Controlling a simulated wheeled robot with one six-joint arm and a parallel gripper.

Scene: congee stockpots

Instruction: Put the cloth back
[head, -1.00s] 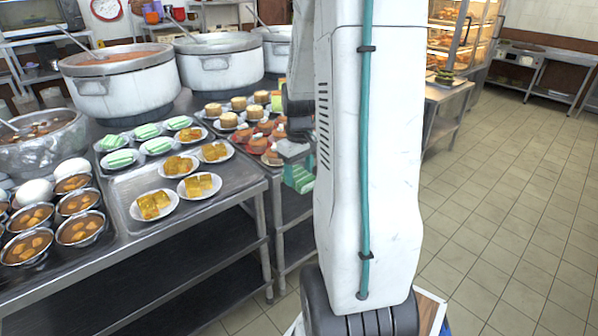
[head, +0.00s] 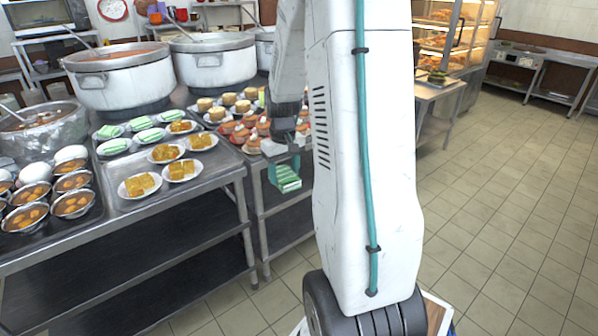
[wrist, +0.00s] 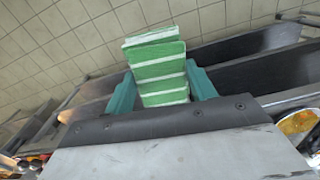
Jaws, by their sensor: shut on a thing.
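A folded green-and-white striped cloth (wrist: 158,70) sits between the teal fingers of my gripper (wrist: 162,88) in the wrist view. The gripper is shut on it. In the head view the cloth (head: 287,184) shows below my gripper (head: 282,174), in front of the front edge of the right-hand metal table. It is clear of the tabletop, over the aisle side. My white arm hides part of the table and whatever lies right behind it.
A metal table (head: 215,178) bears plates of yellow cakes (head: 140,185), bowls and large stockpots (head: 213,62). The right-hand table holds plates of orange and tan food (head: 240,128). A lit display cabinet (head: 445,30) stands at the back. Tiled floor (head: 500,200) on the right is open.

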